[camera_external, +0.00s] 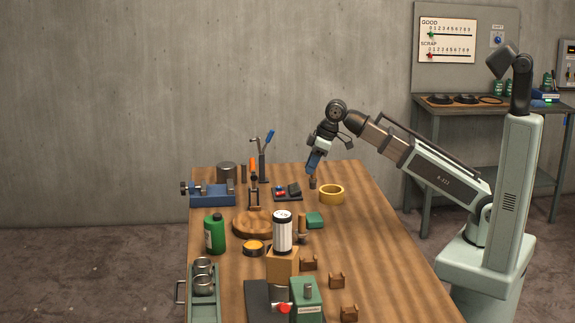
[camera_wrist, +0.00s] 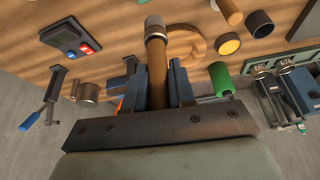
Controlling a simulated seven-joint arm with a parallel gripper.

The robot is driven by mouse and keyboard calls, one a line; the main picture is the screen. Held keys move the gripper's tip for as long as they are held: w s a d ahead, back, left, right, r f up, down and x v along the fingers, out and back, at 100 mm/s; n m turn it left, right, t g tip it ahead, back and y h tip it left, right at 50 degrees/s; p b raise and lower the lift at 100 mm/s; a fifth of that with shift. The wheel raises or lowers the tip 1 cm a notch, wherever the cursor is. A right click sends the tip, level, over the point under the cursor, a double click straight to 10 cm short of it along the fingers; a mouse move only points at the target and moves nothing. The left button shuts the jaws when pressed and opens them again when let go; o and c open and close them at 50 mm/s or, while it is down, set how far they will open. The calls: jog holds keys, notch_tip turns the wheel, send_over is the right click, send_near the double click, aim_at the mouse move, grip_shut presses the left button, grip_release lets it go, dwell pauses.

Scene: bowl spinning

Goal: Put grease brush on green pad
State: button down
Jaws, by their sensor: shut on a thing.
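My gripper (camera_external: 314,168) is shut on the grease brush (camera_external: 312,183), holding it above the table, left of the tape roll. In the wrist view the brush (camera_wrist: 156,60), with a brown handle and a grey end, sticks out between the blue fingers of my gripper (camera_wrist: 156,88). The green pad (camera_external: 315,220) lies flat on the table, nearer the camera than the held brush and apart from it. I cannot make out the pad in the wrist view.
A wooden disc (camera_external: 254,225), a brown upright cylinder (camera_external: 302,227) and a white canister (camera_external: 282,232) stand around the pad. The table's right side is clear.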

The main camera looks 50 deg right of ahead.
aim_at(314, 189)
jog(key=shift+s+d+f, duration=0.15)
jog(key=shift+s+f, duration=0.1)
jog(key=shift+f, duration=0.3)
jog(key=shift+w+f, duration=0.1)
jog(key=shift+f, duration=4.45)
jog(key=c, duration=0.9)
grip_release()
jog(key=shift+f, duration=0.15)
jog(key=shift+c, duration=0.2)
jog(key=v, duration=1.2)
